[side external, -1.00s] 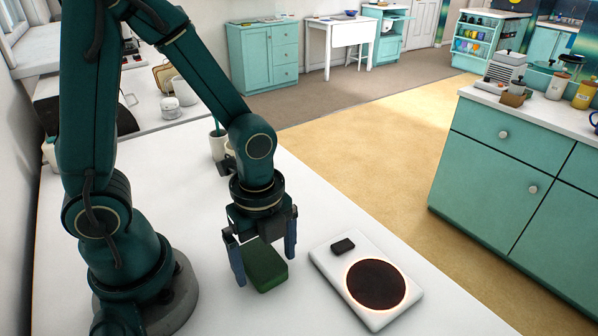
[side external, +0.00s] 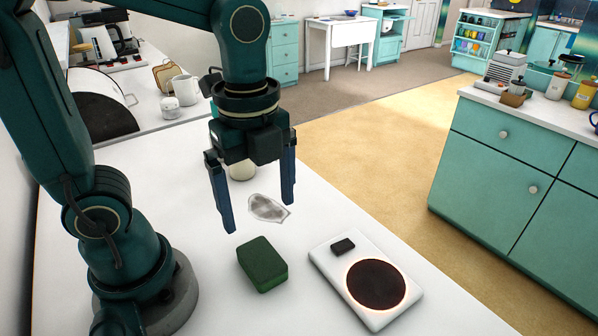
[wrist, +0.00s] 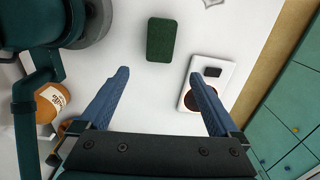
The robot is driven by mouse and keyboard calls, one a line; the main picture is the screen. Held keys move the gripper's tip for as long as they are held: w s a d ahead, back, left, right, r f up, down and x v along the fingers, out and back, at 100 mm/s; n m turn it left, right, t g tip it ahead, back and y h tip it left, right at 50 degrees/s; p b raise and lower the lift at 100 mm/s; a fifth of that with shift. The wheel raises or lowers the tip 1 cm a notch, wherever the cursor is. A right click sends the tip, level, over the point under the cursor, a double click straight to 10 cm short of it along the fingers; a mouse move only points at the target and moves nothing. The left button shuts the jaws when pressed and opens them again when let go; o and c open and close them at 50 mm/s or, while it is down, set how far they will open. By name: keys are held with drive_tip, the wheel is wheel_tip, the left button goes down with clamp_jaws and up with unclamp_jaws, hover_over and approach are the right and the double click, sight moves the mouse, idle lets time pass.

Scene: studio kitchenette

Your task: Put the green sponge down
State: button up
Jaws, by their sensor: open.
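The green sponge (side external: 262,264) lies flat on the white table, left of the white hot plate (side external: 330,262). My gripper (side external: 259,216) is open and empty, raised above and behind the sponge in the side view, clear of it. In the wrist view, the sponge (wrist: 161,40) shows whole on the white surface, beyond the gap between the blue fingertips (wrist: 160,73). Nothing is between the fingers.
The hot plate has a dark round disc with a glowing rim and a small black block (side external: 343,246). A crumpled grey, see-through-looking item (side external: 268,208) lies behind the sponge. A cream cup (side external: 242,170) stands behind my gripper. An orange-labelled jar (wrist: 50,101) is at left in the wrist view.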

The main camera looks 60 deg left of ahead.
drive_tip(key=n+t, duration=0.2)
drive_tip(key=n, duration=0.4)
drive_tip(key=s+a+r+n+t, duration=0.1)
drive_tip(key=n, duration=0.5)
drive_tip(key=a+r+n+t, duration=0.1)
drive_tip(key=n+t, duration=0.1)
drive_tip(key=n, duration=0.3)
drive_tip(key=shift+s+a+n+t, duration=0.15)
drive_tip(key=shift+s+n+t, duration=0.15)
drive_tip(key=shift+n, duration=0.1)
drive_tip(key=shift+o, duration=0.2)
